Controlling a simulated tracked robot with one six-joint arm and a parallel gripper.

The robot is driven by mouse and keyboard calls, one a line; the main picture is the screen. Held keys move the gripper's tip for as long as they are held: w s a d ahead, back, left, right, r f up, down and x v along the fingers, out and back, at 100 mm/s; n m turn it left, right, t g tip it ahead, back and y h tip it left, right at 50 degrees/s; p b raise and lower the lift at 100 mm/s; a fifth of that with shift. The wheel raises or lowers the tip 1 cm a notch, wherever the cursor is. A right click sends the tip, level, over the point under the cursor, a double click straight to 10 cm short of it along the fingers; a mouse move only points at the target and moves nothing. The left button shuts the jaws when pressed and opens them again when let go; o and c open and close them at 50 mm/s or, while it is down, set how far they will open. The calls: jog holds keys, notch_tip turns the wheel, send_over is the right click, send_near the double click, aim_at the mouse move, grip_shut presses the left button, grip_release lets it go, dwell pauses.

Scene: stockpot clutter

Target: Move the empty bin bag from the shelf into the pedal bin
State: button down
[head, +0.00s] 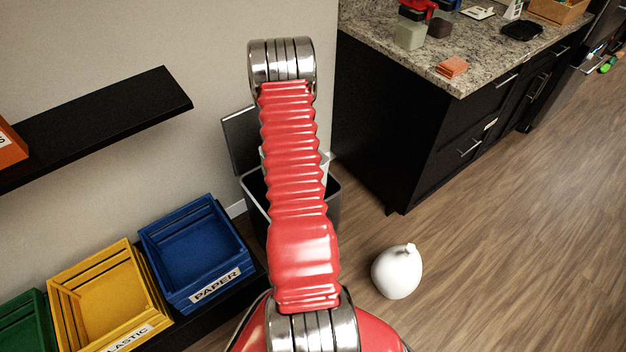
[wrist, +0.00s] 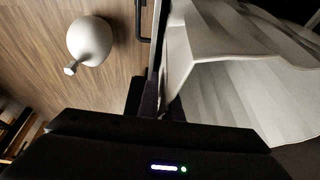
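The pedal bin (head: 333,200) stands on the floor by the wall, behind my arm in the head view, with its dark lid (head: 240,140) raised. A bit of white shows at its mouth beside my arm. In the wrist view, the white bin bag (wrist: 235,32) spreads open in broad folds at the right, just inside a dark upright edge that looks like the bin wall. My gripper (wrist: 154,102) is at this edge, its dark fingertips apart, one on each side. The bag's edge comes down close to the right fingertip; I cannot tell whether they touch. My gripper is hidden in the head view.
A tied white bag (head: 397,271) sits on the floor at the right; it also shows in the wrist view (wrist: 89,41). A black shelf (head: 110,115) juts out at the left, above blue (head: 195,250), yellow (head: 110,295) and green (head: 28,322) bins. A counter (head: 430,55) stands at the right.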

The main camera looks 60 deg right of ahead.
jog(key=shift+w+d+f, duration=0.1)
jog(key=shift+w+f, duration=0.05)
jog(key=shift+f, duration=2.05)
jog(key=shift+w+d+f, duration=0.1)
jog(key=shift+w+f, duration=0.05)
jog(key=shift+f, duration=2)
jog(key=shift+w+d+f, duration=0.1)
jog(key=shift+w+f, duration=0.05)
jog(key=shift+f, duration=2.05)
jog(key=c, duration=1.9)
grip_release()
jog(key=shift+a, duration=0.1)
jog(key=shift+c, duration=0.2)
jog(key=o, duration=0.8)
jog(key=shift+s, duration=0.15)
jog(key=shift+c, duration=0.2)
notch_tip(320, 180, up, 10)
